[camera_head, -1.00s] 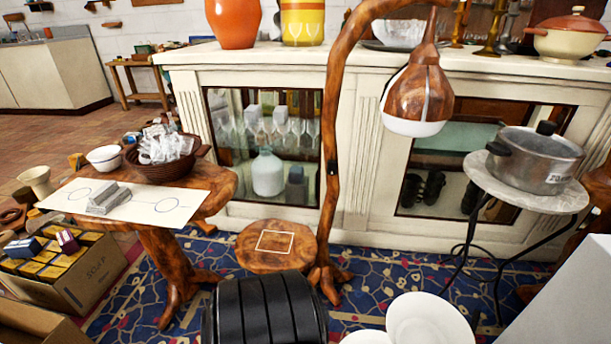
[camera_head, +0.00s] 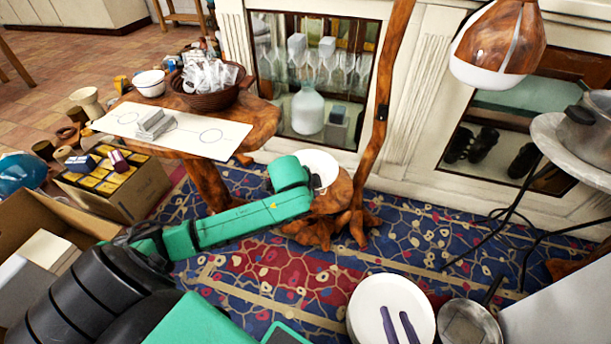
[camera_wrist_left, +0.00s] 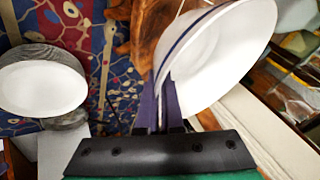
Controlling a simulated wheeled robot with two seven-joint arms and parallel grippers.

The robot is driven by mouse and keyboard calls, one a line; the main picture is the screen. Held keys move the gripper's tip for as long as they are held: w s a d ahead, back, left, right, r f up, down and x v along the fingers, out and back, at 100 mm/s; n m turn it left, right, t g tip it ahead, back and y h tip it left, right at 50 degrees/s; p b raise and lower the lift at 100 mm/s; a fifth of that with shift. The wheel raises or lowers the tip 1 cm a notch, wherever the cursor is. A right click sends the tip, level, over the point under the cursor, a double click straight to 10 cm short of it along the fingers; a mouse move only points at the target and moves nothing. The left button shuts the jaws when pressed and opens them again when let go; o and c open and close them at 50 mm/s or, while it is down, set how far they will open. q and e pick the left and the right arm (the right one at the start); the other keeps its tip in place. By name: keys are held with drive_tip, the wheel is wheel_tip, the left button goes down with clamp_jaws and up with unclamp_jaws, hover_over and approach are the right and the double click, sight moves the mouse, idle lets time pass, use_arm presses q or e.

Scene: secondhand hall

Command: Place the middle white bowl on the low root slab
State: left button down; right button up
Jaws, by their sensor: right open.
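A white bowl (camera_head: 318,166) appears at the back left part of the low root slab (camera_head: 338,194) in the head view, hiding much of its top. I cannot tell whether it touches the slab. In the left wrist view the bowl (camera_wrist_left: 222,55) has a dark line along its rim, with my left gripper's fingers (camera_wrist_left: 161,108) close on either side of the rim. My green left arm partly covers the bowl in the head view. My right gripper (camera_head: 395,322) is open, its fingers in front of a white round piece (camera_head: 372,300) low in the picture. Another white bowl (camera_head: 150,84) stands on the root table.
The root table (camera_head: 255,125) carries a paper sheet, a grey stack and a basket (camera_head: 208,98). The lamp's wooden stem (camera_head: 388,75) rises right behind the slab. A grey pan (camera_head: 468,325) lies lower right. Patterned carpet (camera_head: 420,235) is clear right of the slab.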

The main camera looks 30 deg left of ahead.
use_arm(q)
drive_tip(key=shift+m+h, duration=0.3)
drive_tip(key=shift+m, duration=0.3)
drive_tip(key=a+r, duration=0.1)
drive_tip(key=w+a+r, duration=0.1)
drive_tip(key=a, duration=0.1)
drive_tip(key=w+a+r, duration=0.1)
drive_tip(key=shift+a+r, duration=0.35)
drive_tip(key=shift+a+f, duration=0.1)
drive_tip(key=shift+a, duration=0.2)
wheel_tip(320, 180, down, 10)
drive_tip(key=b, duration=0.5)
drive_tip(key=shift+d+r, duration=0.1)
drive_tip(key=shift+r, duration=0.15)
drive_tip(key=c, duration=1.1)
unclamp_jaws()
drive_tip(key=shift+f, duration=0.1)
use_arm(e)
drive_tip(key=shift+m+t, duration=0.3)
drive_tip(key=shift+t, duration=0.1)
wheel_tip(320, 180, down, 6)
drive_tip(key=shift+s+d+r, duration=0.1)
drive_tip(key=shift+r, duration=0.1)
